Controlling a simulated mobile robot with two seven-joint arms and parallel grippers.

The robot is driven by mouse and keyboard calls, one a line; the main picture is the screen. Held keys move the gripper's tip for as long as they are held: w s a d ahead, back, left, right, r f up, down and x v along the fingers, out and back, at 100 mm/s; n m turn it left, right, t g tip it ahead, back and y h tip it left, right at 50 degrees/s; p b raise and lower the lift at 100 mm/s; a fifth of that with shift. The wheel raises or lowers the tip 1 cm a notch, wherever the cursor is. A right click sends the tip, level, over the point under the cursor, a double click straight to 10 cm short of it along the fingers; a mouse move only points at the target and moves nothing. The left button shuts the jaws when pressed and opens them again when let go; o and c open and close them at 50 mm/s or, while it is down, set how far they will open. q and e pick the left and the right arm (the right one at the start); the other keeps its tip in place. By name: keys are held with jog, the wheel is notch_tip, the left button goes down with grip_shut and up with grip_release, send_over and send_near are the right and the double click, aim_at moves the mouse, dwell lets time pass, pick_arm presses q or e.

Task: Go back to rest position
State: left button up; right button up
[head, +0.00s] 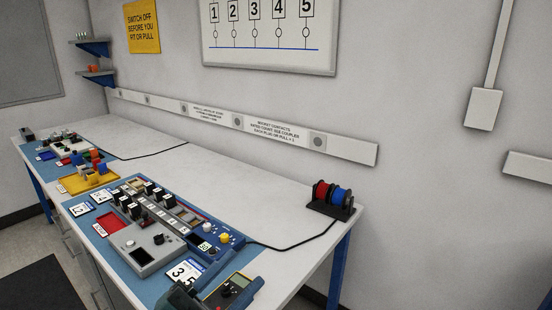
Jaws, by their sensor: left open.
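My left gripper (246,267) is at the bottom edge of the head view, over the front of the workbench. It is open, with its dark blue-grey fingers spread. A yellow-edged black device with a red spot (234,289) shows between the fingers in the picture. I cannot tell whether they touch it. The rest of my left arm is cut off by the frame edge. My right gripper is not in view.
The white workbench (290,262) carries a blue-grey panel with black modules (145,257), a yellow tray (70,187) with coloured blocks and a black stand (335,213) with red and blue spools. A black cable crosses the bench. Its back strip is mostly clear.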

pick_arm(q)
jog(key=a+f+n+t+y, duration=0.2)
jog(key=a+f+n+y, duration=0.3)
jog(key=f+n+y, duration=0.7)
jog(key=s+a+f+n+g+y, duration=0.1)
jog(key=s+f+n+g, duration=0.1)
jog(key=s+f, duration=0.3)
jog(key=s+a+f+n+g+y, duration=0.1)
jog(key=s+a+f+n+g, duration=0.1)
jog(key=f, duration=1.1)
jog(key=s+n+g, duration=0.1)
jog(key=s+g, duration=0.1)
jog(key=s, duration=0.1)
jog(key=shift+n+g+y, duration=0.3)
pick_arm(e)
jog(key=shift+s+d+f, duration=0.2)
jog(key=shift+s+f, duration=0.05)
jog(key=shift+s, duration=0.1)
pick_arm(q)
jog(key=shift+a, duration=0.1)
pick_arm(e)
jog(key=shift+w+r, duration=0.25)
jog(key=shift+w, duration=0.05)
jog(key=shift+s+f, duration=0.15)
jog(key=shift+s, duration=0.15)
